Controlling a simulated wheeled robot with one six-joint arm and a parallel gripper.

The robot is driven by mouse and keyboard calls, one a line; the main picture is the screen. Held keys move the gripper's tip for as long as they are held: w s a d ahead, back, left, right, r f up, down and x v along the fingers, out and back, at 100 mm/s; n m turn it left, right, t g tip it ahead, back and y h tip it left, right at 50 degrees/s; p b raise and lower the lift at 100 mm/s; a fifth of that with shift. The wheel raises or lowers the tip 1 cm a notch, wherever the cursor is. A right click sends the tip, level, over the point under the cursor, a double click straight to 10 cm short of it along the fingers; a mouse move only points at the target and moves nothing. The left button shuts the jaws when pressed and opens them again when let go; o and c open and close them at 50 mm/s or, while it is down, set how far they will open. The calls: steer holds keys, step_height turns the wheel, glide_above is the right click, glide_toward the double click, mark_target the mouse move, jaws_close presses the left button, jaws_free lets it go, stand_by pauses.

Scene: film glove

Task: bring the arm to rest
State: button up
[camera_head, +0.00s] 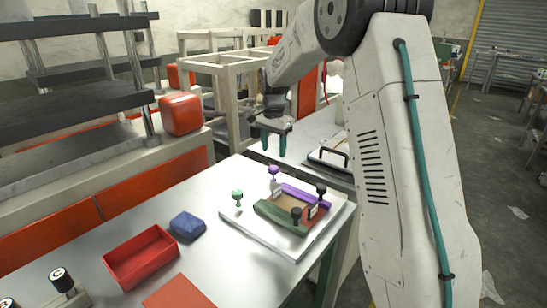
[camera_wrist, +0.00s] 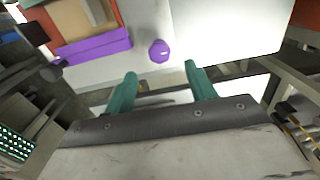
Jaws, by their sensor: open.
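My gripper (camera_head: 268,143) hangs beyond the far edge of the metal table, above and behind the pale board (camera_head: 292,245). Its two teal fingers are apart with nothing between them. In the wrist view my gripper (camera_wrist: 159,84) is open, and the purple knob (camera_wrist: 159,50) shows ahead of the fingertips, apart from them. My arm is bent, its upper part at the right of the head view.
The board carries a purple bar (camera_head: 305,196), a green bar (camera_head: 283,218) and several knobs. A red tray (camera_head: 140,257) and a blue block (camera_head: 187,226) lie to its left. A wooden frame (camera_head: 226,80) stands behind the table.

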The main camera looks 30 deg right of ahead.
steer(key=shift+r, duration=0.5)
steer(key=shift+n, duration=0.3)
steer(key=s+a+r+n, duration=0.2)
steer(key=s+a+n, duration=0.2)
steer(key=s, duration=1)
steer(key=s+a+r+n+t, duration=0.1)
steer(key=s+a+r+n, duration=0.2)
steer(key=s, duration=1.1)
steer(key=s+a+r+n, duration=0.2)
steer(key=s+a+n, duration=0.3)
steer(key=s, duration=0.8)
steer(key=shift+s+a+r+n, duration=0.15)
steer(key=shift+s+a+n, duration=0.25)
steer(key=shift+n, duration=0.1)
